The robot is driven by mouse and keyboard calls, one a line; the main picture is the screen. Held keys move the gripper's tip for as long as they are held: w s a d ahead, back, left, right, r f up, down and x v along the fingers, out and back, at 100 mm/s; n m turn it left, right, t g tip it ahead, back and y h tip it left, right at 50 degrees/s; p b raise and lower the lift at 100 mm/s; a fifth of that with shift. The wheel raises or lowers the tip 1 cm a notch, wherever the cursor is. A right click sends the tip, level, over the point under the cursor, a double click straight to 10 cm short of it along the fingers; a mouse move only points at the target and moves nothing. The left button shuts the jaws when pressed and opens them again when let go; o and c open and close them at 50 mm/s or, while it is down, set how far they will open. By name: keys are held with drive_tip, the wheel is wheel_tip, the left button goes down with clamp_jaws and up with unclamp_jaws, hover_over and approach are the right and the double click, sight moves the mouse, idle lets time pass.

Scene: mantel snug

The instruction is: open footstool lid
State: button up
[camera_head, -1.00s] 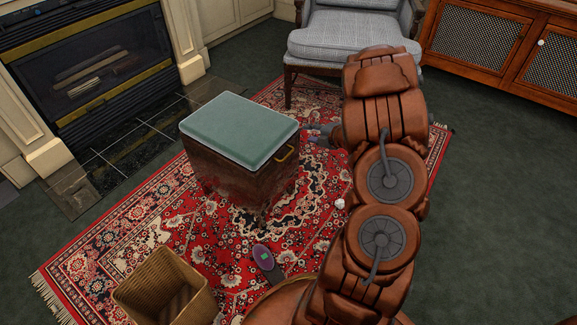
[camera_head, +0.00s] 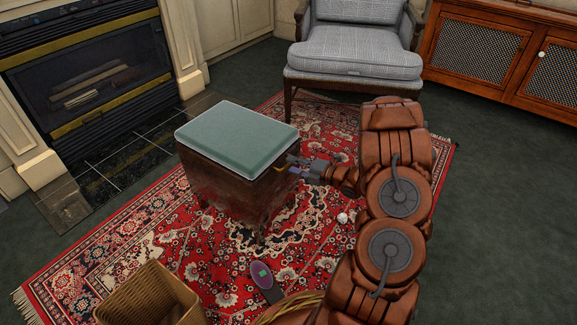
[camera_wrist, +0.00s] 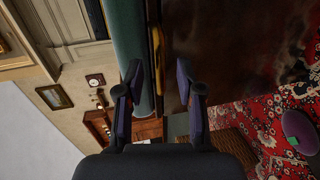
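The footstool (camera_head: 225,185) is a dark brown box on the patterned rug, with a teal padded lid (camera_head: 235,137) that lies closed. A brass handle (camera_head: 281,161) sits on its right side near the lid's edge. My gripper (camera_head: 300,168) is at that side, close to the handle. In the wrist view my gripper (camera_wrist: 158,88) has its two fingers apart, with the lid's teal edge (camera_wrist: 128,40) and the brass handle (camera_wrist: 157,55) between or just beyond the fingertips. I cannot tell whether either finger touches the handle.
A wicker basket (camera_head: 150,295) and a purple brush-like object (camera_head: 265,280) lie in front on the rug. A small white ball (camera_head: 342,218) is right of the footstool. A grey armchair (camera_head: 352,52) stands behind; a fireplace (camera_head: 85,75) is at left.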

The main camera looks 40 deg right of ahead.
drive_tip(key=shift+b+x, duration=0.3)
drive_tip(key=shift+x, duration=1.1)
clamp_jaws()
